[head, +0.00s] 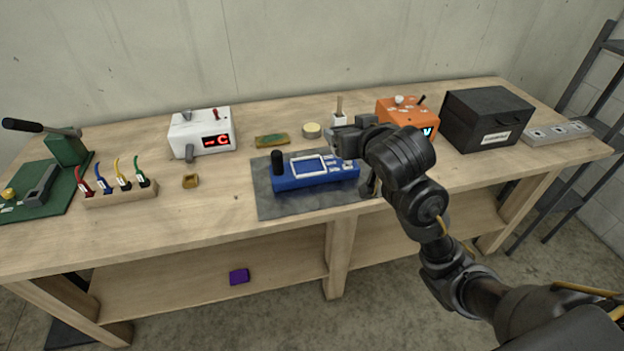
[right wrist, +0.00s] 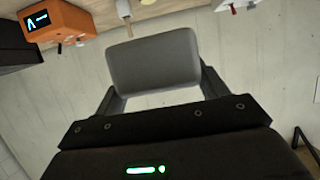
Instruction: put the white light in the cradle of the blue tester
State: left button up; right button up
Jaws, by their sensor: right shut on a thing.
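The blue tester (head: 287,182) lies on a dark grey mat near the table's front middle. It has a black upright knob at its left end, a white-framed panel and pale buttons to the right. I cannot make out which part is its cradle. My right gripper (head: 345,138) is above and behind the tester's right end. In the right wrist view it is shut on a pale grey rounded block (right wrist: 152,62), apparently the white light in shade. In the head view the arm and gripper largely hide this block. My left gripper is not in view.
A white box (head: 188,138) with a red display stands at the back left, an orange box (head: 393,106) and a black case (head: 487,118) at the right. A white holder (head: 339,119) stands behind the gripper.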

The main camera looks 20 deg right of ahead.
aim_at(308, 166)
jog(key=k, duration=0.2)
jog(key=u, duration=1.8)
jog(key=i, duration=1.15)
jog(key=z, duration=1.85)
